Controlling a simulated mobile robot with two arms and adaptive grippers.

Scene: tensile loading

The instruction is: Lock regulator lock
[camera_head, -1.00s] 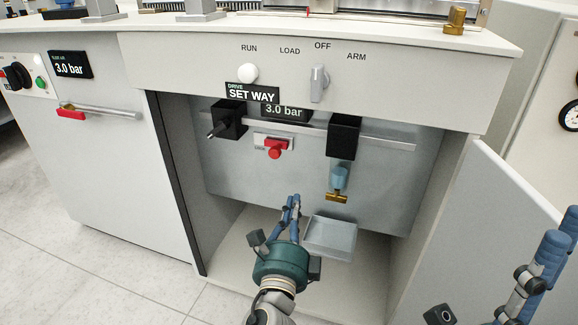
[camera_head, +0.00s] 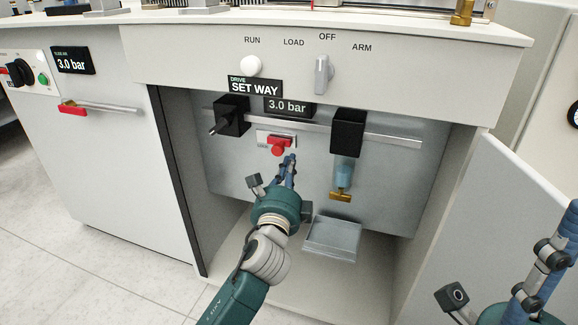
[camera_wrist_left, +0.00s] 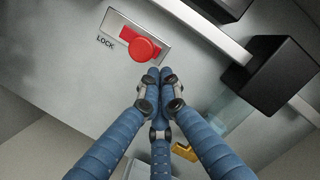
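The regulator lock is a red knob (camera_head: 278,147) on a pale plate on the grey back panel inside the open cabinet. In the left wrist view the red lock (camera_wrist_left: 140,47) has a round front and a bar behind it, beside the word LOCK. My left gripper (camera_head: 289,158) is just below and right of it, fingers pointing up at the panel. In the left wrist view its fingertips (camera_wrist_left: 160,76) are together, with nothing seen between them, just below the red knob; contact cannot be told. My right gripper (camera_head: 545,262) is at the right edge, away from the lock, its fingertips partly out of view.
A black regulator block (camera_head: 347,131) with a blue bowl and brass drain hangs right of the lock. A black box (camera_head: 231,116) with a stub is to the left. A grey tray (camera_head: 333,236) sits below. The open door (camera_head: 500,230) bounds the right side.

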